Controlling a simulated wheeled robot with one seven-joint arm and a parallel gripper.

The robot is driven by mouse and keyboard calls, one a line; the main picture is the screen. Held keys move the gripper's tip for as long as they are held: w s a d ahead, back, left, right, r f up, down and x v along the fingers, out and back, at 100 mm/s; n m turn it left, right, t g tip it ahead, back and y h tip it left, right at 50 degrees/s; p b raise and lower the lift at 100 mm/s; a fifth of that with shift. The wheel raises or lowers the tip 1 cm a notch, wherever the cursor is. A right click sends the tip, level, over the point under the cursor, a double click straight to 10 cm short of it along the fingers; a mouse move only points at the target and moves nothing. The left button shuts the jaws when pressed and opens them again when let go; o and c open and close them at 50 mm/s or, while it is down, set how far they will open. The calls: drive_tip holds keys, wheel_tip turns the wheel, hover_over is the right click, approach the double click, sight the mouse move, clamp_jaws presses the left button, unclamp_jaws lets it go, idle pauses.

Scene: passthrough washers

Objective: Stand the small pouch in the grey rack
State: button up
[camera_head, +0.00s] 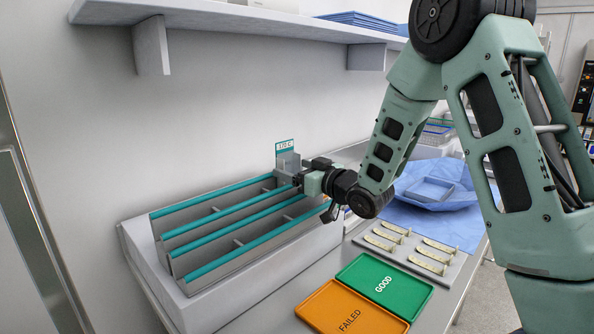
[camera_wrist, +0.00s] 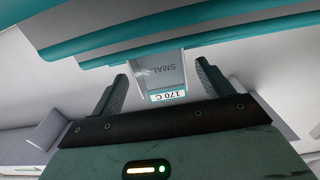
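The grey rack (camera_head: 225,257) with teal-edged dividers sits on a pale block at the left, against the wall. The small pouch (camera_head: 285,147), with a "170 C" label, stands at the rack's far right end. In the wrist view the pouch (camera_wrist: 167,68) shows its "SMALL" print upside down; a teal-edged divider (camera_wrist: 120,52) hides its lower part. My gripper (camera_head: 303,181) reaches in from the right at the pouch. In the wrist view my gripper (camera_wrist: 163,82) has its fingers apart, one on each side of the pouch, with a gap visible beside it.
A shelf (camera_head: 240,20) hangs on the wall above the rack. A green GOOD tray (camera_head: 372,294) and an orange FAILED tray (camera_head: 318,309) lie in front. A plate (camera_head: 453,268) with several metal strips and a blue wrap (camera_head: 478,196) lie to the right.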

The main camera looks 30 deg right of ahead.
drive_tip(key=b+v, duration=1.3)
drive_tip(key=v, duration=0.4)
drive_tip(key=shift+s, duration=0.2)
idle(0.3)
